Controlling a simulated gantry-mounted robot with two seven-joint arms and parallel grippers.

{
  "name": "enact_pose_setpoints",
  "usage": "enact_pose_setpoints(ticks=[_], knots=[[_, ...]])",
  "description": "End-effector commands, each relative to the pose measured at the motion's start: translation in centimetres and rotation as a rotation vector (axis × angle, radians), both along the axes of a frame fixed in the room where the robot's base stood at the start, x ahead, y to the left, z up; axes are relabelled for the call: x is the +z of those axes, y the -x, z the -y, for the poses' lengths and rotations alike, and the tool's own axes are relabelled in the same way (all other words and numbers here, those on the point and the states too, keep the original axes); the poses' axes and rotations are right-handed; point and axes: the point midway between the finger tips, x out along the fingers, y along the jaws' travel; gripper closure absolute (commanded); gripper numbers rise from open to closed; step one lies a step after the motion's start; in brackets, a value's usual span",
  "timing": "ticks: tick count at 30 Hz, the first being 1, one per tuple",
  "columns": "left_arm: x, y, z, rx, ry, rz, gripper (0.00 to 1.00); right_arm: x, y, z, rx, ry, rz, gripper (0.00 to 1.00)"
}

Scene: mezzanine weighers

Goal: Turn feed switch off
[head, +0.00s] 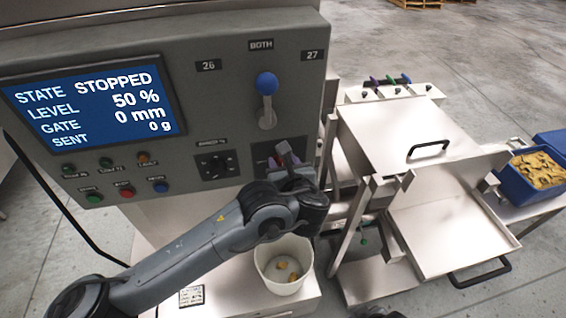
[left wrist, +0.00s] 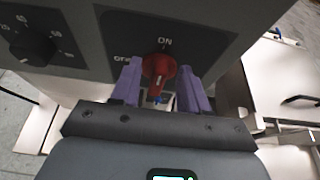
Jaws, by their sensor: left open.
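The feed switch is a red rotary knob (left wrist: 158,68) on a dark plate, with "ON" printed above it and a partly covered label to its left. The knob looks roughly upright, its upper end towards "ON". My left gripper (left wrist: 160,78) is open, with one purple finger on each side of the knob. I cannot tell whether either finger touches it. In the head view the left gripper (head: 284,160) is at the lower right of the control panel (head: 225,100) and hides most of the switch. My right gripper is not in view.
A screen (head: 95,105) reads STOPPED, 50 %, 0 mm. A blue-knobbed lever (head: 267,90) is above the switch, and a black dial (head: 217,165) is to its left. A white bucket (head: 283,280) stands below my arm. Metal covers (head: 395,130) stand to the right.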

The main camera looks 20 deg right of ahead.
Motion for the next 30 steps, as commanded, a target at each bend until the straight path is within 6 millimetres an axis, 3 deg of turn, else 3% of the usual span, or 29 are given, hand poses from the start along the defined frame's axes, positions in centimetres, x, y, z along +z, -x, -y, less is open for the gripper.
enact_pose_setpoints(ticks=[12,14,21,30], knots=[[-0.28,-0.70,0.05,-0.001,0.000,0.001,0.55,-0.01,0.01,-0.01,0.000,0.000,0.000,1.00],[-0.28,-0.69,0.05,-0.001,0.000,0.001,0.61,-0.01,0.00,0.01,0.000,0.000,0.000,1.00],[-0.29,-0.69,0.04,0.000,0.000,0.000,0.98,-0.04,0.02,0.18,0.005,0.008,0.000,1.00],[-0.43,-0.71,-0.03,0.000,0.013,-0.001,1.00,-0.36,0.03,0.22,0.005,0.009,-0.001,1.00]])
